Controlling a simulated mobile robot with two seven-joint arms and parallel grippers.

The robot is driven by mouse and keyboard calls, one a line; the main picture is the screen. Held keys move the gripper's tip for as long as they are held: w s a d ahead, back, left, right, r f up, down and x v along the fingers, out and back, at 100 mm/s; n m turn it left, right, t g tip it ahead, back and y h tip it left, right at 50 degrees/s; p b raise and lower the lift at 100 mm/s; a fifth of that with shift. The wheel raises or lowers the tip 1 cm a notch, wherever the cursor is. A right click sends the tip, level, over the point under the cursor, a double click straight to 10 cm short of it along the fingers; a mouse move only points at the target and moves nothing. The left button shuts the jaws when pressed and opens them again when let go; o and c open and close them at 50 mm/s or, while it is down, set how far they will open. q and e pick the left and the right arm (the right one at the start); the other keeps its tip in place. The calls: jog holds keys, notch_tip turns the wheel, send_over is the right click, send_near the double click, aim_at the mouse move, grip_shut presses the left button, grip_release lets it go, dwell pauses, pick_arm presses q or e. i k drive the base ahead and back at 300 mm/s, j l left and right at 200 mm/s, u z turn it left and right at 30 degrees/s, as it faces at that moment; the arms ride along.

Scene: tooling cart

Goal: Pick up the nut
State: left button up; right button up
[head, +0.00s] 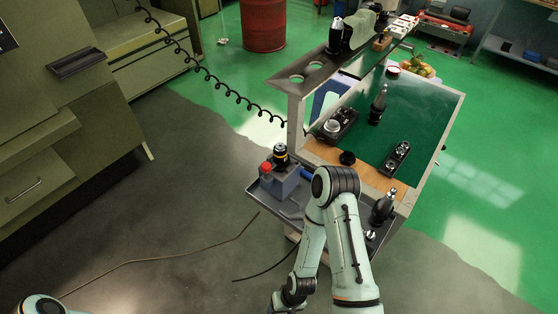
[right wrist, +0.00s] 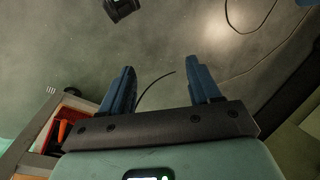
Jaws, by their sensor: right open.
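I cannot make out the nut for certain. A small silver piece (head: 370,235) at the cart's near right corner may be it, but it is too small to tell. My right gripper (right wrist: 160,66) is open in the right wrist view, with two blue fingers apart and nothing between them. It points at the grey floor, away from the cart top. My left gripper is out of view; only a bit of that arm shows at bottom left.
The tooling cart has a green mat (head: 385,120) bearing a black tray (head: 398,157) of silver parts and a dark tool holder (head: 376,106). Another holder (head: 383,207) stands near the right corner. A grey fixture (head: 284,182) sits on the lower shelf. Cables lie on the floor.

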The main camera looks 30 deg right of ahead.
aim_at(344, 159)
jog(key=z, duration=1.7)
jog(key=k+u, duration=0.3)
jog(key=i+j, duration=0.05)
